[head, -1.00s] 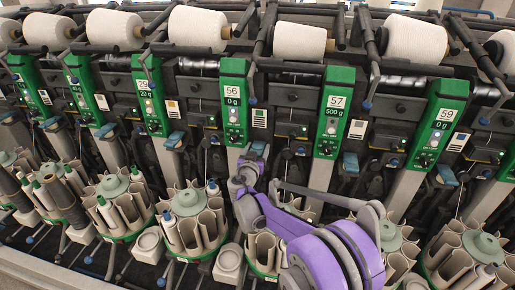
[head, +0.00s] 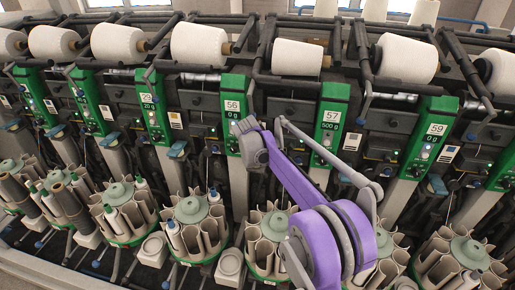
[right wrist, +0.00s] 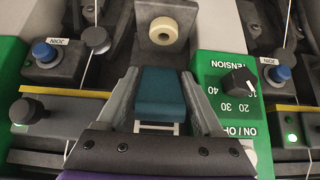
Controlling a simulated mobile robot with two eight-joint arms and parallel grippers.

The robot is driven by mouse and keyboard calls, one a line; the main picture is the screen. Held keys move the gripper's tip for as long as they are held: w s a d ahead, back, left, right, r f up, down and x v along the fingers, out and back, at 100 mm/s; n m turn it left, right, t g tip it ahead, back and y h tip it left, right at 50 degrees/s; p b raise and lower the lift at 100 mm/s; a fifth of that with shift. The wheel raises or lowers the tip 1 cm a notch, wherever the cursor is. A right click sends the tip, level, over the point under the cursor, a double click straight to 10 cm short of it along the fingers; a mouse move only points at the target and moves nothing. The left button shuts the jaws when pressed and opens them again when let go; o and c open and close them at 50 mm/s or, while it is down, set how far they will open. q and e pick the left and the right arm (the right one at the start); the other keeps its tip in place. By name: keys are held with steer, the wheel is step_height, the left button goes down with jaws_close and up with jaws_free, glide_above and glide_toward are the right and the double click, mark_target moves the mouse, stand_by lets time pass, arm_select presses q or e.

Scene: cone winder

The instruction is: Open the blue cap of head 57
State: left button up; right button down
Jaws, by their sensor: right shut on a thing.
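My right arm's wrist (head: 252,142) is at the front of the machine between the panels of head 56 (head: 234,112) and head 57 (head: 330,122), and hides its own fingertips there. In the right wrist view my right gripper (right wrist: 163,108) has its two fingers on either side of a teal-blue cap (right wrist: 160,92), shut on it. A pale part shows under the cap's near edge. No head number shows in that view, so I cannot tell from it which head this cap belongs to. My left gripper is not in view.
In the right wrist view a green panel with an upside-down TENSION knob (right wrist: 238,82) is right of the cap, and a pale roller (right wrist: 164,31) is beyond it. Blue buttons (right wrist: 45,50) flank it. White cones (head: 297,57) line the top and bobbin magazines (head: 195,228) the bottom.

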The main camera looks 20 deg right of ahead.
steer(key=shift+w+d+r+g, duration=0.1)
steer(key=shift+w+r+g, duration=0.1)
steer(key=shift+g, duration=0.1)
steer(key=shift+s+y, duration=0.1)
steer(key=shift+y, duration=0.2)
steer(key=shift+f, duration=0.1)
steer(key=shift+c, duration=1.9)
jaws_free()
steer(key=v, duration=1)
steer(key=shift+a+r, duration=0.2)
steer(key=shift+r, duration=0.15)
steer(key=shift+s+f, duration=0.1)
steer(key=shift+s, duration=0.05)
